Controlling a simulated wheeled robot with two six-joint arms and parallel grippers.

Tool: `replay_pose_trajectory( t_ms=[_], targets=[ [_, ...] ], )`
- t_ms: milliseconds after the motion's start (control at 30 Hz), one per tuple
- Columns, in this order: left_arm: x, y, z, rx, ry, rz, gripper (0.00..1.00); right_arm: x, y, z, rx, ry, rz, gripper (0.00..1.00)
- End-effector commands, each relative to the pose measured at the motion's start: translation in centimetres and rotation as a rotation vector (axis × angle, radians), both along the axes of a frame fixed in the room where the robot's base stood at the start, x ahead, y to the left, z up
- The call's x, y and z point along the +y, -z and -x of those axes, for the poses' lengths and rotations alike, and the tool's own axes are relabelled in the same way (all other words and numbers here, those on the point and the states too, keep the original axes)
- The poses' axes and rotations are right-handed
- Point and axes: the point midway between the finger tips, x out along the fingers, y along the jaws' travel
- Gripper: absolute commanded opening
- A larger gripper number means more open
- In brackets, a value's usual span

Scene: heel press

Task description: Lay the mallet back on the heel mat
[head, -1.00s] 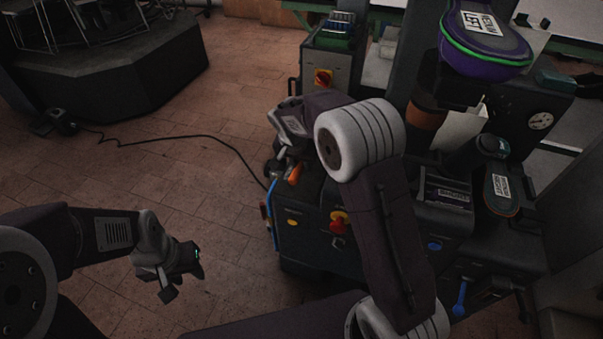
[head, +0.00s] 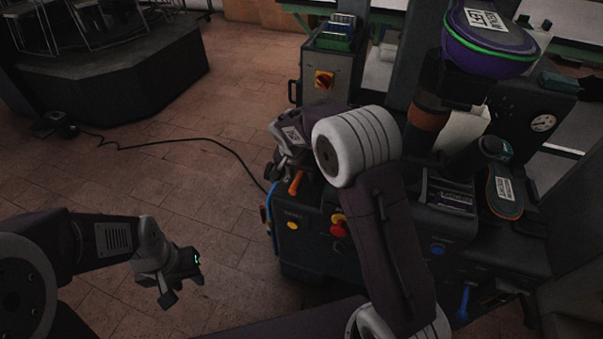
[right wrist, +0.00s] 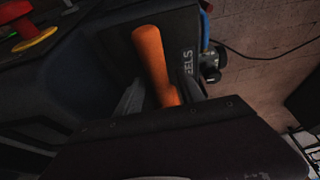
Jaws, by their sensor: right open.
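The mallet shows mainly as an orange handle (head: 296,182) at the left edge of the dark machine in the head view. In the right wrist view the handle (right wrist: 152,60) runs down between my two grey fingers; its lower part and the head are hidden. My right gripper (right wrist: 165,97) is open, with a finger on either side of the handle. The heel mat (right wrist: 189,68) is dark with the letters "EELS" showing, and the handle lies over or on it; I cannot tell whether they touch. My left gripper (head: 185,284) is open and empty over the floor.
A red knob on a yellow collar (head: 339,225) sits on the machine, right of the handle. A purple shoe form (head: 490,50) stands on top, and a dark sole (head: 503,190) lies at the right.

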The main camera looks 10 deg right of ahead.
Motion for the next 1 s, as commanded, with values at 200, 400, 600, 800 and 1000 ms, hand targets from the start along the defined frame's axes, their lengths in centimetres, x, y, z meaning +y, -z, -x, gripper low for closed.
replay_pose_trajectory(
  t_ms=[200,400,600,800,1000],
  targets=[
    [0.0,-2.3,0.0,0.0,0.0,0.0,0.36,1.1,-5.7,1.5,-0.004,-0.002,-0.001,0.45],
    [0.0,-3.5,0.0,0.0,0.0,0.0,0.36,2.0,-9.6,2.8,-0.003,-0.002,-0.001,0.45],
    [0.0,-3.8,0.0,0.0,0.0,0.0,0.36,2.3,-10.8,3.3,-0.001,0.0,-0.001,0.45],
    [0.0,-3.8,0.0,0.0,0.0,0.0,0.36,2.3,-10.8,3.3,-0.001,0.0,-0.001,0.45],
    [0.0,-3.8,0.0,0.0,0.0,0.0,0.36,2.3,-10.8,3.3,-0.001,0.0,0.0,0.45]
  ],
)
